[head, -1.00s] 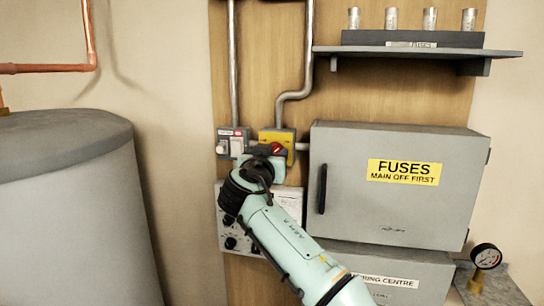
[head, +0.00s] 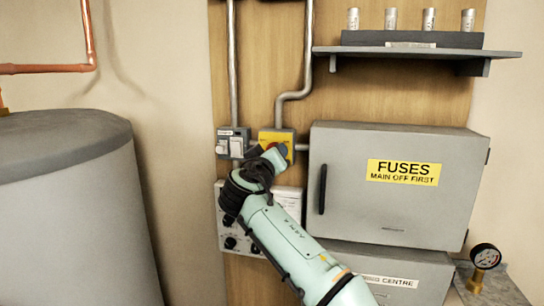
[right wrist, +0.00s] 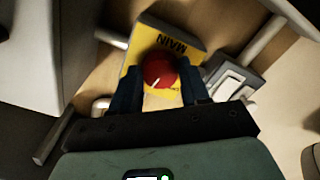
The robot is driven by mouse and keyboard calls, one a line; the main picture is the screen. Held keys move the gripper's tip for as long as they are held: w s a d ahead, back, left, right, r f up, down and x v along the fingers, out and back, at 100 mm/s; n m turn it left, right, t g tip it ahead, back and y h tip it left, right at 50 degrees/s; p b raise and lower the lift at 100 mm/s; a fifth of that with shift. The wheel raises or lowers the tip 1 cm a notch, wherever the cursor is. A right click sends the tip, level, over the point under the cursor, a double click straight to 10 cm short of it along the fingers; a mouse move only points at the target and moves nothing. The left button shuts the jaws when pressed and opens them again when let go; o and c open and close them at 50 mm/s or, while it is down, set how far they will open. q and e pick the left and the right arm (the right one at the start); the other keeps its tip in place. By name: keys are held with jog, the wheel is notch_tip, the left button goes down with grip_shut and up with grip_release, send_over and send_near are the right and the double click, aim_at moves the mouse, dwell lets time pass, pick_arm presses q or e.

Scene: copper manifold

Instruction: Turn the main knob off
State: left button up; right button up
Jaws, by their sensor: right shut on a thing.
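The main switch is a yellow box (head: 284,136) on the wooden board, with a red round knob (right wrist: 158,70) on its face. The right wrist view shows the yellow face (right wrist: 150,40) lettered MAIN and a white pointer line on the knob. My right gripper (right wrist: 160,88) is shut on the knob, with one dark finger on each side of it. In the head view my right gripper (head: 274,153) hides most of the knob. My left gripper is in neither view.
A small grey switch box (head: 232,144) sits just left of the yellow box. A grey panel with dials (head: 232,228) is below, partly behind my arm. The closed grey fuse cabinet (head: 385,215) stands close on the right. A shelf (head: 420,53) holds several fuses above.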

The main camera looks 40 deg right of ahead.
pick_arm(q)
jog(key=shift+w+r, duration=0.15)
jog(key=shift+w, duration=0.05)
pick_arm(e)
jog(key=n, duration=1.1)
jog(key=shift+r, duration=0.2)
jog(key=o, duration=1)
jog(key=shift+o, duration=0.2)
jog(key=shift+f, duration=0.1)
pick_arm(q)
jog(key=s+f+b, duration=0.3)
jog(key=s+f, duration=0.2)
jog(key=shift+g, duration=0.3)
pick_arm(e)
jog(key=v, duration=1.3)
